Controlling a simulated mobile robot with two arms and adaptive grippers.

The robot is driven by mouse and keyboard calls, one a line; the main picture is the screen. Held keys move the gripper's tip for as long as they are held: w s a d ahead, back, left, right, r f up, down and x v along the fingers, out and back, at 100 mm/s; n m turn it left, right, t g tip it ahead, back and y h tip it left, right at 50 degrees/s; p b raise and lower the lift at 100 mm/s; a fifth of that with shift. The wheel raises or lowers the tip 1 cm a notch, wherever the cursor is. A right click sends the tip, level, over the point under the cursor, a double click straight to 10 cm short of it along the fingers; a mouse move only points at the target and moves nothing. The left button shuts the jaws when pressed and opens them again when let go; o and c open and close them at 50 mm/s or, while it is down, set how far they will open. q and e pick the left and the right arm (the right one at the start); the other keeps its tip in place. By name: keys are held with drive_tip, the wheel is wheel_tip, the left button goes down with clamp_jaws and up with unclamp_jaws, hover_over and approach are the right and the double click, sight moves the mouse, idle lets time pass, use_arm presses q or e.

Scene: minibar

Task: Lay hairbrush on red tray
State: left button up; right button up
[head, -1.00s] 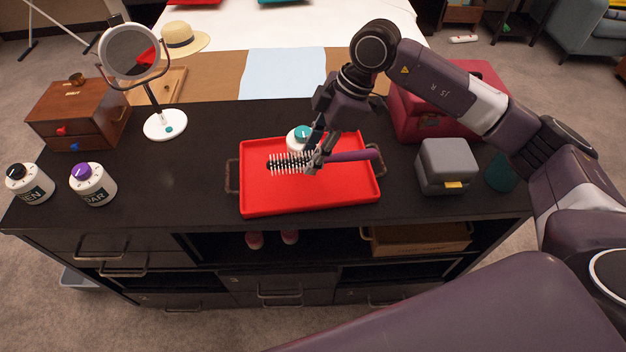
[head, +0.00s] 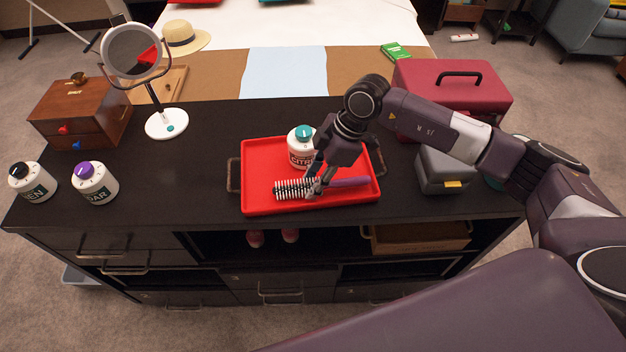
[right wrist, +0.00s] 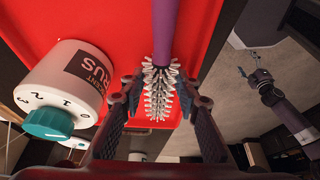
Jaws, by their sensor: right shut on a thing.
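The hairbrush (head: 292,189) has a purple handle and a dark head with pale bristles. It is at the red tray (head: 262,150), low over its front half, with the handle to the right. I cannot tell whether it touches the tray floor. My right gripper (head: 318,188) is shut on the hairbrush near where head and handle meet. In the right wrist view the hairbrush (right wrist: 160,85) lies between the two fingers (right wrist: 160,105), over the red tray (right wrist: 110,20). My left gripper is not in view.
A white bottle with a teal dial (head: 301,143) stands on the tray behind the hairbrush. A grey box (head: 443,170) and a dark red case (head: 455,88) stand right of the tray. A round mirror (head: 135,52) stands to the left. The counter between mirror and tray is clear.

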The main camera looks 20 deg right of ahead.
sight(332, 181)
drive_tip(key=shift+f, duration=0.2)
drive_tip(key=o, duration=0.9)
drive_tip(key=shift+r, duration=0.3)
drive_tip(key=v, duration=1.1)
drive_tip(key=shift+d+r+b, duration=0.25)
drive_tip(key=shift+r+b, duration=0.1)
drive_tip(key=shift+b, duration=0.05)
